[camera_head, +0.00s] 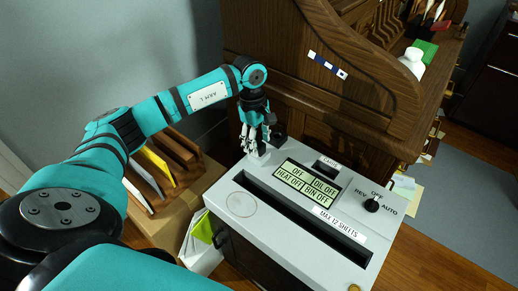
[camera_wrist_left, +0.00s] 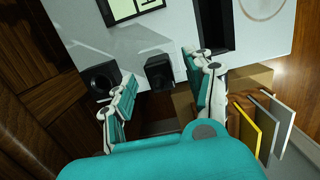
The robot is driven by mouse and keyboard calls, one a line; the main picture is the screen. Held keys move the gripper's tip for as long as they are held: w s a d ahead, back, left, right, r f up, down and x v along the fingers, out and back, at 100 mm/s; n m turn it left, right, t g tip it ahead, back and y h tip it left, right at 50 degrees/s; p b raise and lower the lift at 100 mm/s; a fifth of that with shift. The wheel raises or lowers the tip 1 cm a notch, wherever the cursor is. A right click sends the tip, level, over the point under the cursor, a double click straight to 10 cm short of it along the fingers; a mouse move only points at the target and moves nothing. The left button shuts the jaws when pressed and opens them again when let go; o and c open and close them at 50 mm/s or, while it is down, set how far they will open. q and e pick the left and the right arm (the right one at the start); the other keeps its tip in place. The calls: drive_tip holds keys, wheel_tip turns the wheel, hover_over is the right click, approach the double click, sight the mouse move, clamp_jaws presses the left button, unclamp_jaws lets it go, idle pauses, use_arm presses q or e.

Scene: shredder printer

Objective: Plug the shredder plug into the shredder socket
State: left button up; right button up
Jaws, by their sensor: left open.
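The light grey shredder (camera_head: 300,225) stands in front of the wooden desk. My left gripper (camera_head: 256,148) is open over the shredder's far left edge. In the left wrist view, its two fingers (camera_wrist_left: 162,92) are spread apart. A small black block (camera_wrist_left: 160,72), which looks like the shredder plug, shows between and beyond the fingertips, apart from both. Left of it is a black housing with a round recess (camera_wrist_left: 100,78), which looks like the shredder socket; it shows as a dark shape beside the gripper (camera_head: 279,132) in the head view. My right gripper is out of view.
The wooden desk (camera_head: 310,90) rises right behind the gripper. The shredder top has a display (camera_head: 308,182), a long paper slot and a knob (camera_head: 372,204). A cardboard box (camera_head: 170,215) and file holders stand to the left.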

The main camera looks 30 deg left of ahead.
use_arm(q)
drive_tip(key=shift+d+f, duration=0.15)
drive_tip(key=shift+f, duration=0.75)
clamp_jaws()
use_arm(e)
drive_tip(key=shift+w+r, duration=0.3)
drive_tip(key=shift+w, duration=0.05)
